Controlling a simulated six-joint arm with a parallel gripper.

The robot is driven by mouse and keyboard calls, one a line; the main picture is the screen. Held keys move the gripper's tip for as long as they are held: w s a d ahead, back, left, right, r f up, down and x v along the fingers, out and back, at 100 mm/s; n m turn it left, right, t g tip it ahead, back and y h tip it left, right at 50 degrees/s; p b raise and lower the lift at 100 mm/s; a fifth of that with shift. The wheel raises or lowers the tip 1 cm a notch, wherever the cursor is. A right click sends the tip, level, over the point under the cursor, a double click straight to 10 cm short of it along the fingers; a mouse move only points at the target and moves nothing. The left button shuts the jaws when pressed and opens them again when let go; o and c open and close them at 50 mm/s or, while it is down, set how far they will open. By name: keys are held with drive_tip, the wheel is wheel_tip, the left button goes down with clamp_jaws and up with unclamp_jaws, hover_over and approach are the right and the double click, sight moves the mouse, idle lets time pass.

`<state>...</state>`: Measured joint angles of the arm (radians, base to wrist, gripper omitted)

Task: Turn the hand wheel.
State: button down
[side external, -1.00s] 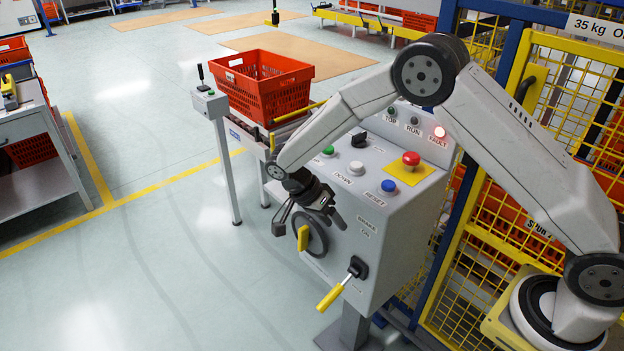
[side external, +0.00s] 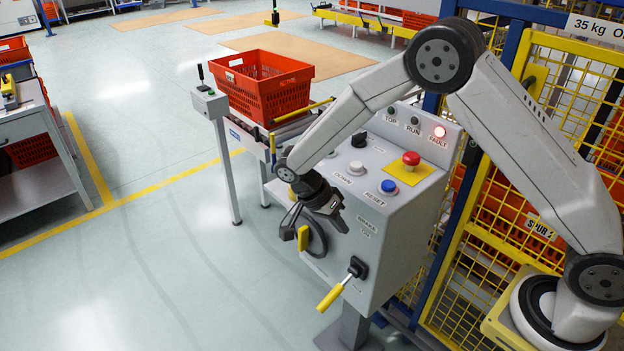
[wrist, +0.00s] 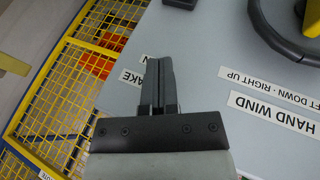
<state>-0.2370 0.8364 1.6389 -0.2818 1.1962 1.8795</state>
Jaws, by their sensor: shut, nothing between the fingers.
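The hand wheel is a dark ring (side external: 322,241) with a yellow grip (side external: 303,238), on the front of the grey control cabinet. My gripper (side external: 341,225) is in front of the cabinet and hides the wheel's upper part in the side view. In the wrist view my gripper (wrist: 158,62) has its fingers together and empty, over the cabinet face near a partly covered label. There the dark wheel rim (wrist: 283,38) shows at the top right, apart from the fingers. Its "HAND WIND" label (wrist: 275,112) is upside down below it.
Buttons, including a red one (side external: 411,158), sit on the cabinet's sloped top. A yellow mesh fence (side external: 480,270) stands right. An orange tote (side external: 268,90) is behind.

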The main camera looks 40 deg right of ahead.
drive_tip(key=s+a+f+t+y, duration=0.1)
drive_tip(key=a+f+t+y, duration=0.35)
drive_tip(key=f+t, duration=0.4)
drive_tip(key=s+d+r+m+t, duration=0.1)
drive_tip(key=d+r+t, duration=0.3)
drive_tip(key=r+t, duration=0.1)
drive_tip(key=shift+s+t, duration=0.4)
drive_tip(key=shift+t, duration=0.35)
drive_tip(key=shift+w, duration=0.1)
approach(304, 234)
drive_tip(key=f, duration=0.4)
drive_tip(key=shift+w+f, duration=0.1)
drive_tip(key=shift+w, duration=2.35)
